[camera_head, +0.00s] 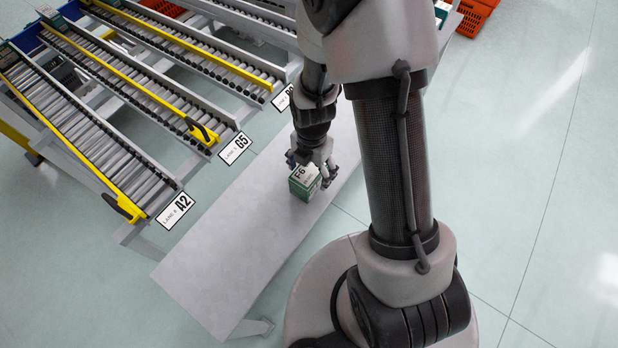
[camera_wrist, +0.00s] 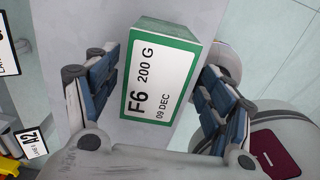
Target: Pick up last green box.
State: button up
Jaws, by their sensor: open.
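A green box (camera_head: 304,190) with a white label stands on the grey bench in the head view. In the wrist view the green box (camera_wrist: 187,40) shows its label, reading "F6 200 G 09 DEC". My gripper (camera_head: 316,168) is directly above and at the box. In the wrist view my open gripper (camera_wrist: 157,85) has one finger on each side of the box.
The grey bench (camera_head: 215,270) is otherwise clear on its near left part. Sloped roller lanes (camera_head: 165,115) with yellow rails and signs A2 and G5 (camera_head: 235,148) border its left side. Orange totes (camera_head: 474,17) stand at the top right.

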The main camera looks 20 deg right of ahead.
jog(key=f, duration=0.1)
jog(key=f+b, duration=0.1)
jog(key=f, duration=0.1)
jog(key=f+b, duration=0.1)
jog(key=f, duration=0.1)
jog(key=shift+a+f, duration=0.1)
jog(key=shift+a, duration=0.2)
jog(key=shift+c, duration=0.2)
jog(key=c, duration=1.2)
